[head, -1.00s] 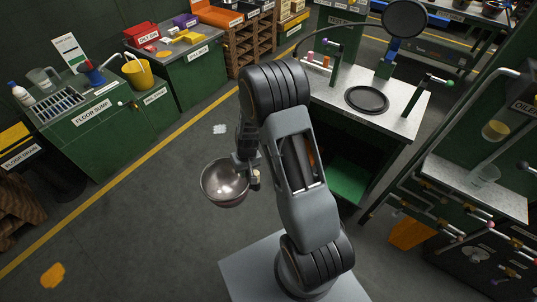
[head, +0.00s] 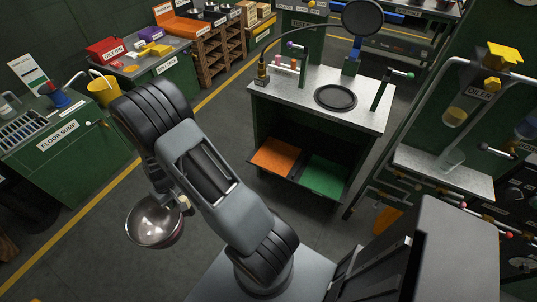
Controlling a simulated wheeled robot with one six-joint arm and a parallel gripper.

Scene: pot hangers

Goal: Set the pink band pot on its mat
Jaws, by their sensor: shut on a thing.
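A steel pot (head: 155,221), round and open at the top, hangs in the air at the lower left; a reddish tint shows low on its right side, and a full band cannot be made out. My gripper (head: 184,204) is shut on the pot at its right edge; the fingertips are partly hidden by my arm. A round black mat or plate (head: 335,97) lies on the steel top of the workbench, well away from the pot. An orange panel (head: 277,154) and a green panel (head: 325,172) lie side by side low in the bench; I cannot tell which is the pot's mat.
The workbench (head: 290,92) carries pegged posts and a bottle (head: 262,70). A black pan (head: 362,18) stands up behind it. A pipe rack with a steel shelf (head: 445,170) is at the right.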

